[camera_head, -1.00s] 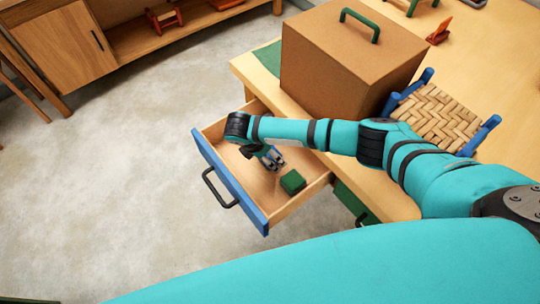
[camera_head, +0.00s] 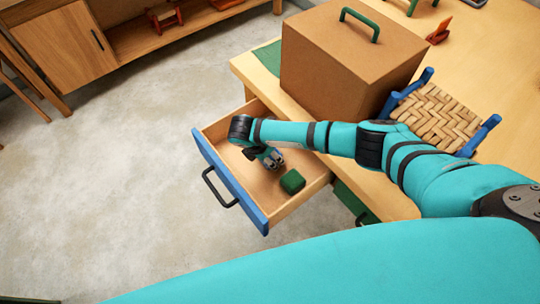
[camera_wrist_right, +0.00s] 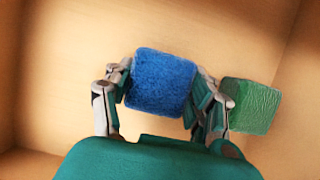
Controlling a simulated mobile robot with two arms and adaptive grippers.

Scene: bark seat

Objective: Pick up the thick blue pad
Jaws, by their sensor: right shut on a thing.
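The thick blue pad (camera_wrist_right: 160,82) is fuzzy and block-shaped. In the right wrist view it sits between the two fingers of my right gripper (camera_wrist_right: 158,100), which is shut on it. In the head view my right gripper (camera_head: 272,159) is down inside the open drawer (camera_head: 228,184), and the pad is hidden there by the gripper. A green block (camera_head: 292,181) lies on the drawer floor close beside the gripper; it also shows in the right wrist view (camera_wrist_right: 250,105), just right of the right finger. My left gripper is not in view.
A large brown box with a green handle (camera_head: 345,60) stands on the table (camera_head: 480,60) above the drawer. A woven seat with blue rails (camera_head: 437,115) lies near my right arm. The drawer walls surround the gripper closely.

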